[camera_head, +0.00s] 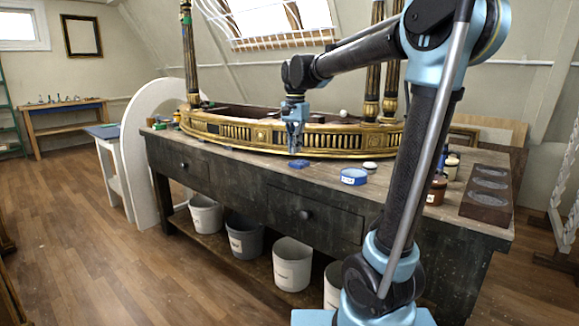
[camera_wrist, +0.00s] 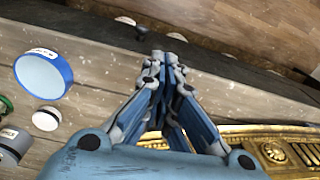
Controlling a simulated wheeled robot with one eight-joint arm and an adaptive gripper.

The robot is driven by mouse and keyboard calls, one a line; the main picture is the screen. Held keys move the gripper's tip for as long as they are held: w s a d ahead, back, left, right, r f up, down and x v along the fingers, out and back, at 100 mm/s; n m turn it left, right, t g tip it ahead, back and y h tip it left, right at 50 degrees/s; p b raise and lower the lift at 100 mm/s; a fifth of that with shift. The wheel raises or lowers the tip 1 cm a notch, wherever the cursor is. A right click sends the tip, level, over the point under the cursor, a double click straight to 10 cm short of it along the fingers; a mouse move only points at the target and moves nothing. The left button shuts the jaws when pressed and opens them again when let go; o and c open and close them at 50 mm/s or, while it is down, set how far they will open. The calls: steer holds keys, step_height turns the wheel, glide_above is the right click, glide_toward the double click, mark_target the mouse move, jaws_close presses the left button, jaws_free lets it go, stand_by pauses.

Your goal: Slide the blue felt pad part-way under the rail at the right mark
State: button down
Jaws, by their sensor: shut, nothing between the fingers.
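The blue felt pad (camera_head: 298,164) is a small flat blue piece lying on the bench top, just in front of the gilt rail (camera_head: 345,140). The rail is a long curved gold front with dark slots; its edge also shows in the wrist view (camera_wrist: 270,150). My gripper (camera_head: 295,150) points down close to the rail's front, just above and behind the pad in the head view; I cannot tell whether it touches. In the wrist view my gripper (camera_wrist: 168,58) is shut and empty, and the pad is hidden. I cannot make out the right mark.
A blue-rimmed round tin (camera_head: 354,176) and a small white-topped disc (camera_head: 370,165) stand right of the pad. Small jars (camera_head: 437,190) and a dark block with oval hollows (camera_head: 487,193) are farther right. The bench's front strip left of the pad is clear.

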mark_target(301, 161)
steer(key=w+a+r+m, duration=0.1)
steer(key=w+a, duration=0.2)
steer(key=a, duration=0.2)
steer(key=shift+w+d+f, duration=0.45)
steer(key=shift+w+f, duration=0.1)
steer(key=shift+f, duration=1.1)
steer(key=shift+w+d+f, duration=0.5)
steer(key=shift+w+f, duration=0.05)
steer(key=shift+f, duration=1.05)
steer(key=shift+w+d+f, duration=0.45)
steer(key=shift+w+f, duration=0.1)
steer(key=shift+f, duration=1.1)
steer(key=w+d, duration=0.2)
steer(key=w, duration=0.1)
steer(key=w+d, duration=0.3)
steer(key=shift+w, duration=0.15)
